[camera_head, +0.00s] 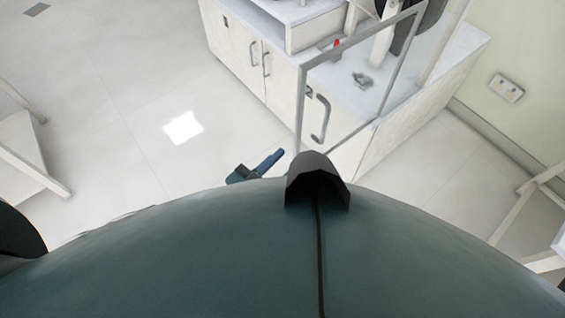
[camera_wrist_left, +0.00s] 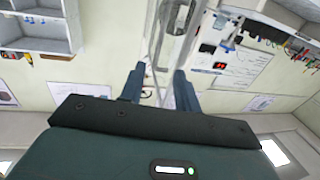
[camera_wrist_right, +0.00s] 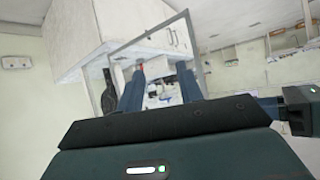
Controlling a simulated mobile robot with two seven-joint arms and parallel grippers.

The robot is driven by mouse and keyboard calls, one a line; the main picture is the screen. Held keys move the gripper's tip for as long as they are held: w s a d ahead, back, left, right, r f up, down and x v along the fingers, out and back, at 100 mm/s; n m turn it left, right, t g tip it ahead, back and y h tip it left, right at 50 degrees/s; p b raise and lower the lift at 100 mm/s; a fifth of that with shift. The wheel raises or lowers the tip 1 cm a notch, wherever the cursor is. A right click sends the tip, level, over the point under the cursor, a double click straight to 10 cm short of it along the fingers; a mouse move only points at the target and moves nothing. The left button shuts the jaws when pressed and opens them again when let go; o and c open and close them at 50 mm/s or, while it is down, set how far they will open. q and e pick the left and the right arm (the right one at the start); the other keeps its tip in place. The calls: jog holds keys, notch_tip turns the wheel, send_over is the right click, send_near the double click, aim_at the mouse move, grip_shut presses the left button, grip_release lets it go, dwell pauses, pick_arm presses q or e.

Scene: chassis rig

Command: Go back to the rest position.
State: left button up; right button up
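In the head view my left gripper (camera_head: 268,163) shows just past the edge of my dark green body, over the floor in front of the white cabinet. Its blue fingers overlap there. In the left wrist view its two fingers (camera_wrist_left: 160,86) stand apart, with a pale see-through upright visible between and beyond them. I cannot tell how near that upright is. My right gripper is hidden in the head view. In the right wrist view its two fingers (camera_wrist_right: 160,88) stand apart with nothing gripped. The cabinet top and small items show beyond them.
The white cabinet (camera_head: 235,55) stands close ahead, with a thin grey frame (camera_head: 300,110) upright at its near end. White table legs (camera_head: 35,170) are at left, and more at right (camera_head: 515,212). The floor (camera_head: 120,110) between is clear.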

dwell(0.4)
pick_arm(q)
jog(key=s+a+f+n+g+y, duration=0.4)
jog(key=s+a+f+y, duration=0.2)
jog(key=a, duration=0.5)
notch_tip(320, 180, down, 3)
jog(key=shift+s+a+r+y+p, duration=0.2)
jog(key=shift+s+y+p, duration=0.2)
jog(key=shift+y, duration=0.2)
jog(key=shift+d, duration=0.1)
